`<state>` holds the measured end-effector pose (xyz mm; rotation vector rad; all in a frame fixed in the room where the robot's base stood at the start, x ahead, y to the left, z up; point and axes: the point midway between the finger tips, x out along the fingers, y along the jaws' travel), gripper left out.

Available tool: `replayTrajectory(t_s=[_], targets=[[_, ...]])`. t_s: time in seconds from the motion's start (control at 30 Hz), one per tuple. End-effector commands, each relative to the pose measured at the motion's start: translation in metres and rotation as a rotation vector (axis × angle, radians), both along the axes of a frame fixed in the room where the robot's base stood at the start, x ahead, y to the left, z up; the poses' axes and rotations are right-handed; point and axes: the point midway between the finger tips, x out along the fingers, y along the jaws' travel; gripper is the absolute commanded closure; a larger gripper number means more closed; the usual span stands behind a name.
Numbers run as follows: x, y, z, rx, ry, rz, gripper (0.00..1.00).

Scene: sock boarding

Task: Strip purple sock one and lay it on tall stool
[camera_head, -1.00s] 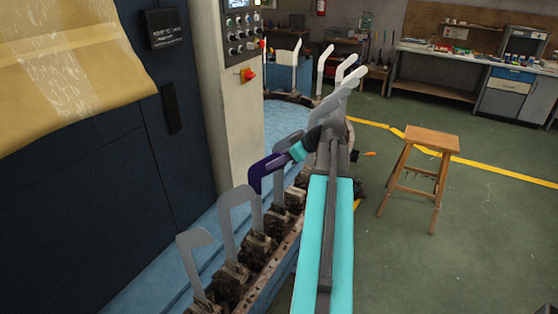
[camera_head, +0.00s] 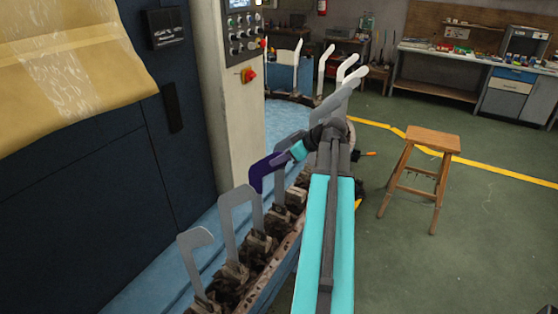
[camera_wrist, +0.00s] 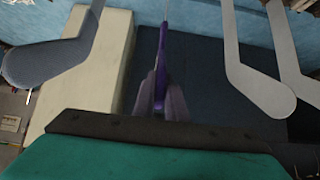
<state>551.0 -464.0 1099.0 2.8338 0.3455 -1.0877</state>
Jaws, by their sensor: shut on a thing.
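The purple sock (camera_head: 268,171) shows left of my gripper in the head view, with its foot shape pointing down and left. My gripper (camera_head: 297,151) is shut on it. In the wrist view the purple sock (camera_wrist: 163,55) is a narrow upright strip between the fingers (camera_wrist: 161,98). I cannot tell whether a form is still inside it, as my wrist hides part of the area. The tall wooden stool (camera_head: 433,139) stands on the floor to the right, its seat bare.
Bare grey forms (camera_head: 238,203) stand along the machine's rim at front left. Several pale forms (camera_head: 325,66) stand farther back, one dark-coloured. The control column (camera_head: 235,110) is close on the left. The green floor (camera_head: 480,230) around the stool is clear. A workbench (camera_head: 440,50) is at the back.

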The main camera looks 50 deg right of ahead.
Motion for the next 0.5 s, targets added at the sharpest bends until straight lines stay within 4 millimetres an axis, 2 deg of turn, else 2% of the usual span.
replayTrajectory(t_s=[0.5], targets=[[0.0,0.0,0.028,-0.001,0.0,0.0,1.0]])
